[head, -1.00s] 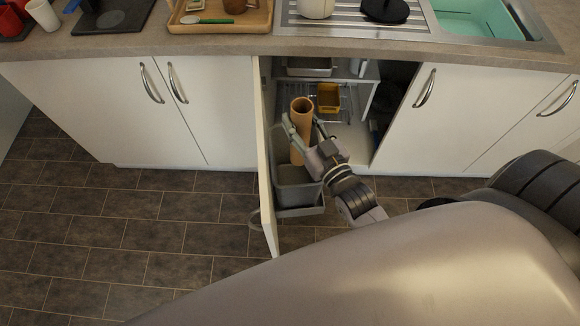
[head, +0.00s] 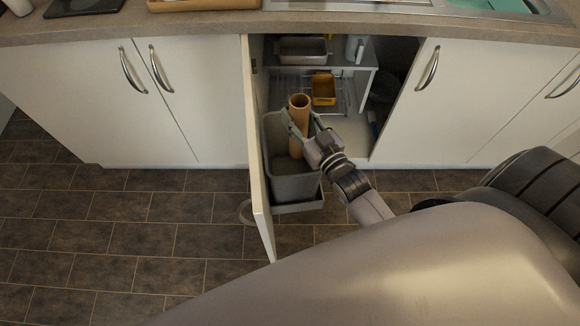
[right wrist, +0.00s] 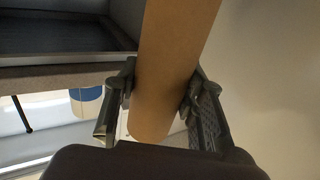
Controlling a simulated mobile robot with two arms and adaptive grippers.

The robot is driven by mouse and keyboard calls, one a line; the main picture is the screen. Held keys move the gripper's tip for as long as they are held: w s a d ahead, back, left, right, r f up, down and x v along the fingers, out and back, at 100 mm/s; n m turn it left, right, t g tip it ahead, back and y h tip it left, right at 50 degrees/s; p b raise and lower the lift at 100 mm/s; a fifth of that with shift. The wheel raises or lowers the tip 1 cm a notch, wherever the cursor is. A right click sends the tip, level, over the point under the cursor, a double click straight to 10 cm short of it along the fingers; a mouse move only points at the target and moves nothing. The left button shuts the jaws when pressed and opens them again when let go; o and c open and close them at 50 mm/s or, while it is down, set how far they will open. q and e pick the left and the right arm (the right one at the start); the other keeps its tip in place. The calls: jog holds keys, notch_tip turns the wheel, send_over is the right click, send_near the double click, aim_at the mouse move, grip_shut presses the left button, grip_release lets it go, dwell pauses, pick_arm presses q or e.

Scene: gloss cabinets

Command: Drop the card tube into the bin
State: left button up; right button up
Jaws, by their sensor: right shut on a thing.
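The brown card tube (head: 299,128) stands nearly upright in my right gripper (head: 300,122) in the head view. The gripper is shut on it, with a finger on either side. The tube also shows between the fingers (right wrist: 158,98) in the right wrist view (right wrist: 172,50). The grey bin (head: 291,187) sits inside the open cabinet, just behind the open door. In the head view the tube overlaps the bin's mouth; whether its lower end is below the rim I cannot tell. My left gripper is not in view.
The open white door (head: 257,170) stands close along the bin's left side. A shelf with a metal tin (head: 303,49) and a wire rack with a yellow container (head: 323,89) are behind the tube. The worktop (head: 200,30) runs above. The tiled floor in front is clear.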

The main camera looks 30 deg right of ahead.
jog(key=shift+f, duration=0.1)
jog(key=o, duration=0.8)
jog(key=shift+o, duration=0.2)
jog(key=shift+s, duration=0.2)
jog(key=s, duration=1.1)
jog(key=shift+s+d, duration=0.35)
jog(key=shift+d, duration=0.1)
